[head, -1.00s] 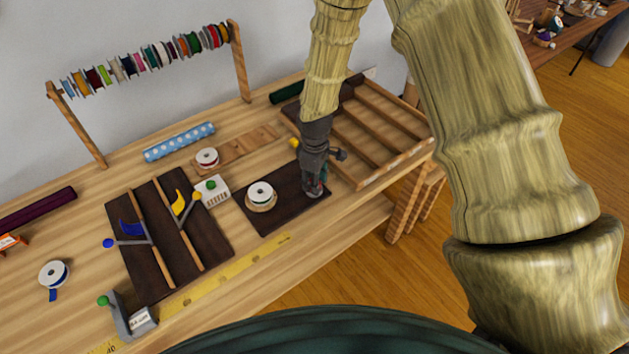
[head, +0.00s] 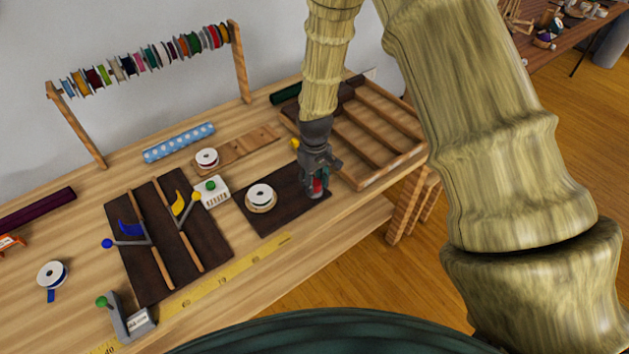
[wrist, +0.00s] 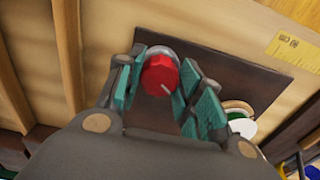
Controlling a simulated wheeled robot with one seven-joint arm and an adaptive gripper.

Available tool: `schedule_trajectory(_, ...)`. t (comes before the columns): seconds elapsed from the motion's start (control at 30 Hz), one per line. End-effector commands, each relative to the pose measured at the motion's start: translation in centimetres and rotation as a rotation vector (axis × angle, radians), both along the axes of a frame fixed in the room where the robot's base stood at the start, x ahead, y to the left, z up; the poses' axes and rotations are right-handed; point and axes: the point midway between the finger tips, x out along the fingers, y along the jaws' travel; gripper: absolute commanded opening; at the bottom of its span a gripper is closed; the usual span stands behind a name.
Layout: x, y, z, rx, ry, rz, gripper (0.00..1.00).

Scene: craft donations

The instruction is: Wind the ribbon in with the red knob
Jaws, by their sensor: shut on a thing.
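The red knob (wrist: 160,76) has a white mark on its face and a grey base under it. My gripper (wrist: 163,90) has its teal pads on either side of the knob, shut on it. In the head view my gripper (head: 316,188) points down at the right part of a dark board (head: 285,222), with a bit of the red knob (head: 318,185) showing between the fingers. A white spool (head: 261,196) sits on a wooden disc on the same board, left of my gripper. I cannot make out any ribbon between spool and knob.
A slatted wooden tray (head: 392,168) stands right of my gripper. A white box with a green button (head: 212,190) and a dark board with yellow and blue levers (head: 165,240) are to the left. A yellow ruler (head: 225,280) runs along the front edge.

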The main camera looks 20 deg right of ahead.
Motion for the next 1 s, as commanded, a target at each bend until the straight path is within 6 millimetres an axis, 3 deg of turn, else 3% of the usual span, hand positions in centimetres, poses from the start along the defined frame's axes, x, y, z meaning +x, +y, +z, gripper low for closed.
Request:
schedule_trajectory(0.27, 0.1, 0.0, 0.1, 0.0, -0.002, 0.0, 0.13)
schedule_trajectory(0.3, 0.1, 0.0, 0.1, 0.0, -0.002, 0.0, 0.38)
schedule_trajectory(0.4, 0.1, 0.0, 0.1, 0.0, -0.002, 0.0, 0.57)
schedule_trajectory(0.43, 0.1, 0.0, 0.0, -0.001, -0.001, 0.0, 0.58)
schedule_trajectory(0.77, 0.0, 0.0, 0.1, -0.001, -0.001, 0.001, 0.58)
schedule_trajectory(1.0, 0.1, 0.0, 2.2, 0.0, -0.003, 0.001, 0.58)
